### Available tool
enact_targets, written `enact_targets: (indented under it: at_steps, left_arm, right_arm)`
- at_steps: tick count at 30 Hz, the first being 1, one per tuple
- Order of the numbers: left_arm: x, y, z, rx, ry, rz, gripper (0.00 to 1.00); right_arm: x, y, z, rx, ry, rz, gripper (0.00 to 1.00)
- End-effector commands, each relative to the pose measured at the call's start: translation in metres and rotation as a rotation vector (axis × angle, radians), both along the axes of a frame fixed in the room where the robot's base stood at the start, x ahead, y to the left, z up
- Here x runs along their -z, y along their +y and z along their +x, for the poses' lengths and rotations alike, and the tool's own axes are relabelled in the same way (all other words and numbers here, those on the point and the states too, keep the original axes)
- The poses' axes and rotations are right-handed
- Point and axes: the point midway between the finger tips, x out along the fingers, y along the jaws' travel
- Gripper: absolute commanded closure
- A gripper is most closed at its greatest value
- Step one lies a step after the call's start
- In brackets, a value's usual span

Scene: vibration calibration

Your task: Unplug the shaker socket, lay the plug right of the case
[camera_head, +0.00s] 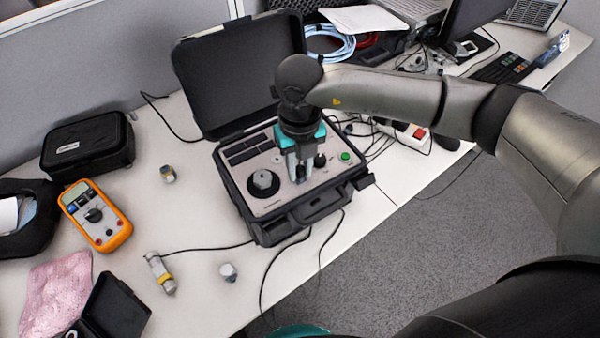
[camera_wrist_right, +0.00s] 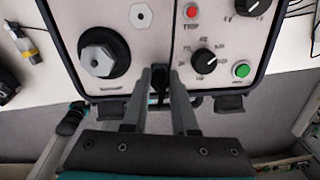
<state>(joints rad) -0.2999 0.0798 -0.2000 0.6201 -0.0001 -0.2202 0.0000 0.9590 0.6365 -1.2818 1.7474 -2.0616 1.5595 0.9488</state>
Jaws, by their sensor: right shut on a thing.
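The open black case (camera_head: 248,205) stands on the white table with its lid (camera_head: 240,72) tilted back. Its pale panel has a round shaker mount with a hex top (camera_head: 263,184), knobs and a green button (camera_head: 345,156). My right gripper (camera_head: 299,176) points down over the right half of the panel. In the right wrist view its fingers (camera_wrist_right: 160,88) are closed around a small dark plug (camera_wrist_right: 159,88) at the panel's near edge. The fingers hide most of the plug, and I cannot tell whether it is still seated in the socket. My left gripper is not in view.
An orange multimeter (camera_head: 95,214), a black pouch (camera_head: 88,146) and a yellow-banded cylinder (camera_head: 160,273) lie left of the case. A power strip (camera_head: 410,136) and cables lie to its right. The table's front edge runs close to the case.

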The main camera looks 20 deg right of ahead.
Motion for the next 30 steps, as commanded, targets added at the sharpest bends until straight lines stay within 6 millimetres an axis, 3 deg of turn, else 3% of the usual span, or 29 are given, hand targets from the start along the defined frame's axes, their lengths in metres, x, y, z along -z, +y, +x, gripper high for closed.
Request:
enact_targets:
  at_steps: [30]
  left_arm:
    - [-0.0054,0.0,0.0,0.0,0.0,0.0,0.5]
  right_arm:
    - [-0.0091,0.0003,-0.0001,0.001,0.001,0.001,1.0]
